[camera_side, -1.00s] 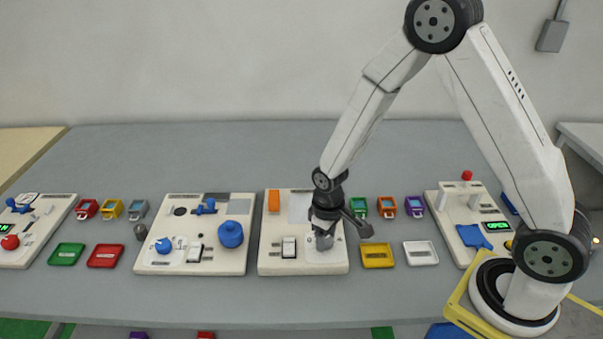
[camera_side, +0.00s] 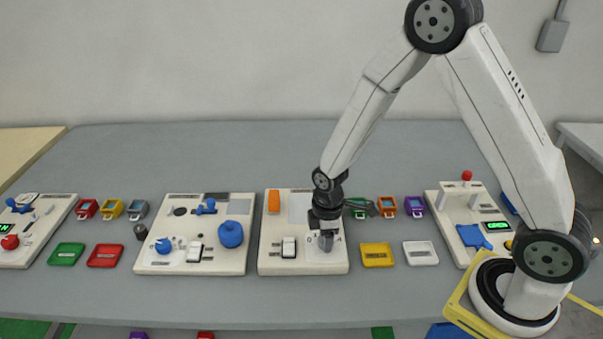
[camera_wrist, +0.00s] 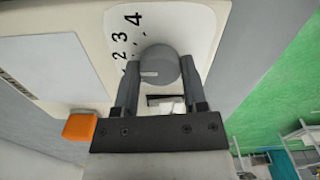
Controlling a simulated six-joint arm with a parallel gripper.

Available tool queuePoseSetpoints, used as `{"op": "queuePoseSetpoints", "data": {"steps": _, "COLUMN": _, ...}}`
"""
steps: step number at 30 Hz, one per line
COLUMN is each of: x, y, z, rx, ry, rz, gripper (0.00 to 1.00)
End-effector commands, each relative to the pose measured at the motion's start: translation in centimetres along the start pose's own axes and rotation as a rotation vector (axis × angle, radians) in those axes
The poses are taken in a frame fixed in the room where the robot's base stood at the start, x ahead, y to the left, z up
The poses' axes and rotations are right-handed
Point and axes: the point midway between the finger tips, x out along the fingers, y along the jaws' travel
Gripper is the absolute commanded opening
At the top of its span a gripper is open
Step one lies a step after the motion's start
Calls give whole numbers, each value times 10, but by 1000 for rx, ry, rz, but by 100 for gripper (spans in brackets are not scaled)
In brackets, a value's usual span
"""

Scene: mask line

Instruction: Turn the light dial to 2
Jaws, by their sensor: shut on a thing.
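The light dial (camera_wrist: 165,68) is a round grey knob on a white panel, with a scale of numbers beside it. The 2, 3 and 4 read clearly; the mark below the 2 is partly hidden by a finger. The dial's white line points left in the wrist view, towards that mark below the 2. My gripper (camera_wrist: 160,84) has one finger on each side of the dial and is shut on it. In the side view my gripper (camera_side: 326,236) points down onto the lower right of the panel (camera_side: 268,267), hiding much of the dial.
The same panel has a white rocker switch (camera_side: 289,247) and an orange block (camera_side: 274,201). A yellow tray (camera_side: 377,255) and a white tray (camera_side: 421,253) lie to the right. Green (camera_side: 358,206) and orange (camera_side: 386,206) small items stand behind them.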

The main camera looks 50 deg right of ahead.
Motion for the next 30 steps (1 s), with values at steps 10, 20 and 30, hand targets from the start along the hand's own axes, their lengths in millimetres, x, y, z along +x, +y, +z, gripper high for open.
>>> {"op": "queuePoseSetpoints", "data": {"steps": 10, "x": 0, "y": 0, "z": 0, "rx": -16, "ry": -1, "rz": -1, "gripper": 0}}
{"op": "queuePoseSetpoints", "data": {"steps": 20, "x": 0, "y": 0, "z": 0, "rx": -15, "ry": 0, "rz": 0, "gripper": 90}}
{"op": "queuePoseSetpoints", "data": {"steps": 30, "x": -2, "y": 0, "z": 0, "rx": -15, "ry": 0, "rz": 0, "gripper": 90}}
